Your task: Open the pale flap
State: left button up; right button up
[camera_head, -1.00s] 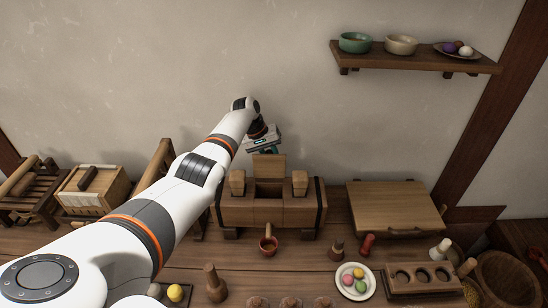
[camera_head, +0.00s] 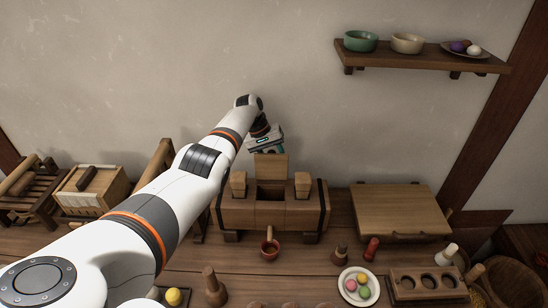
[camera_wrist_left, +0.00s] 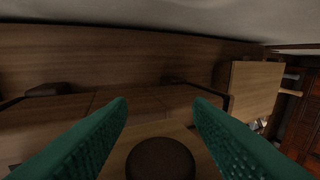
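A pale wooden flap (camera_head: 271,167) stands upright at the back of a dark square opening (camera_head: 271,192) in the wooden chest (camera_head: 233,213) against the wall. My left gripper (camera_head: 266,147) is just above and behind the flap's top edge. Its fingertips are mostly hidden in the head view, so I cannot tell whether they touch the flap. In the left wrist view, the two green fingers (camera_wrist_left: 160,115) are spread apart with nothing gripped between them. A dark round thing (camera_wrist_left: 160,160) shows beyond them, low in that view. My right gripper is not in view.
Two wooden blocks (camera_head: 238,184) (camera_head: 302,184) flank the opening. A wooden board (camera_head: 400,211) is to the right, a slatted box (camera_head: 92,188) to the left. A shelf (camera_head: 420,58) with bowls hangs upper right.

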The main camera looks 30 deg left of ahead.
pick_arm(q)
jog(key=shift+r, duration=0.1)
jog(key=shift+a+r, duration=0.15)
jog(key=shift+r, duration=0.2)
jog(key=v, duration=1.1)
jog(key=shift+s, duration=0.1)
